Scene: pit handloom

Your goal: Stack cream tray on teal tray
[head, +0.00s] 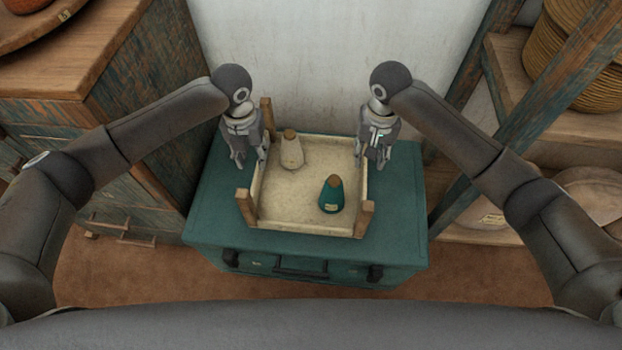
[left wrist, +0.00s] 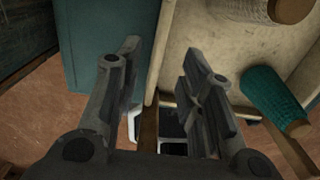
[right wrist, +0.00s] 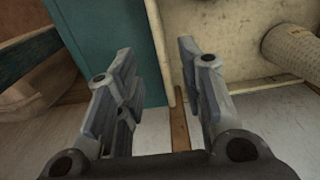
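The cream tray (head: 285,205), with wooden corner posts, lies on a teal chest-like body (head: 212,205) with dark latches. No separate teal tray can be told apart. A cream cone (head: 291,153) and a teal cone (head: 331,196) stand in the cream tray. My left gripper (head: 251,161) is open at the tray's left side; in the left wrist view its fingers (left wrist: 160,62) are apart, on either side of the tray's wall (left wrist: 163,50). My right gripper (head: 372,158) is open at the right side; its fingers (right wrist: 157,62) also straddle the wall (right wrist: 158,45).
A wooden cabinet (head: 130,90) stands close on the left. A shelf rack (head: 520,85) with coiled rope-like rolls (head: 570,60) stands on the right. A pale wall (head: 330,60) is close behind the tray. Brown floor (head: 130,275) lies in front.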

